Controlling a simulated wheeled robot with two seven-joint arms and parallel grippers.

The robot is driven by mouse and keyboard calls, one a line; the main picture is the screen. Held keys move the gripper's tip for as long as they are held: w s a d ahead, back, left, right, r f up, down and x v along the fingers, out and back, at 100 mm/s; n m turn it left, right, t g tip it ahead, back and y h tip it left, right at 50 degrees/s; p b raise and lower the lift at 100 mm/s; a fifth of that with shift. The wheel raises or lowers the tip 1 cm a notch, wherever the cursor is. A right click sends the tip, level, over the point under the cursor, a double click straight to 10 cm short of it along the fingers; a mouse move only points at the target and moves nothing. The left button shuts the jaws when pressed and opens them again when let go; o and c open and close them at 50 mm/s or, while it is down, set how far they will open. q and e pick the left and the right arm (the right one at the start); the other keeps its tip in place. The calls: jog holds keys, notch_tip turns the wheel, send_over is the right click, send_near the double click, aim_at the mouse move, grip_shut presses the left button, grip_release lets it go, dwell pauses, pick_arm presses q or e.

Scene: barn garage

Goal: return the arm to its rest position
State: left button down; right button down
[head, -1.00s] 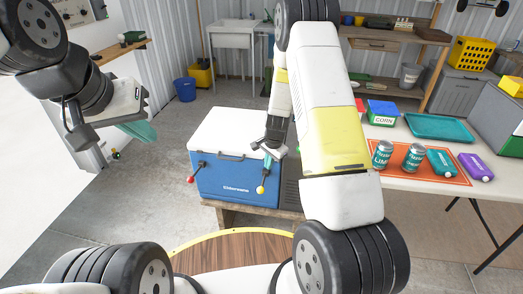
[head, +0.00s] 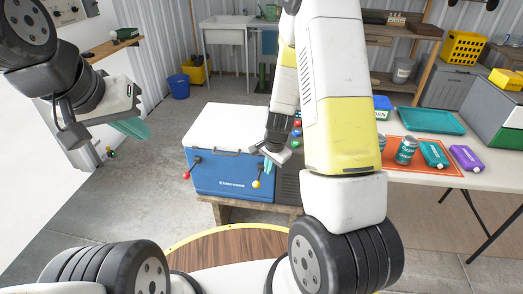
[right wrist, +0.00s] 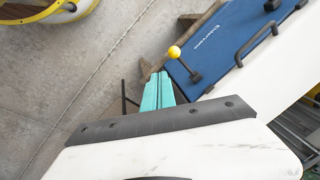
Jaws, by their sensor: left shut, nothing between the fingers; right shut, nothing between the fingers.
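My right gripper (head: 268,166) hangs at the right front of the blue cooler (head: 225,176) in the head view. In the right wrist view its teal fingers (right wrist: 157,90) lie together with nothing between them, beside the cooler's yellow-knobbed lever (right wrist: 175,53). I cannot tell whether they touch the cooler. My left gripper (head: 132,127) is raised at the left, by the white wall, its teal fingers closed and empty. My right arm crosses the middle of the head view and hides part of the table.
The cooler's white lid (head: 225,126) is down, and it stands on a low wooden stand (head: 235,210). A table (head: 480,175) at right holds cans, bottles on an orange mat (head: 440,180), and a teal tray (head: 432,121).

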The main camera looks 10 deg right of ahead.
jog(key=s+a+r+n+t+y, duration=0.1)
jog(key=s+r+n, duration=0.1)
jog(key=r, duration=0.8)
jog(key=s+a+r+n+t+y, duration=0.1)
jog(key=s+a+r+n, duration=0.15)
jog(key=r, duration=0.85)
jog(key=s+d+r+n, duration=0.1)
jog(key=s+r+n, duration=0.2)
jog(key=s+r, duration=0.3)
jog(key=s+d+r+n+t, duration=0.1)
jog(key=s+r+n, duration=0.2)
jog(key=s+r, duration=0.3)
jog(key=s, duration=0.3)
jog(key=shift+s+d+r, duration=0.25)
jog(key=shift+s+d, duration=0.05)
jog(key=shift+s, duration=0.05)
jog(key=c, duration=2.2)
grip_release()
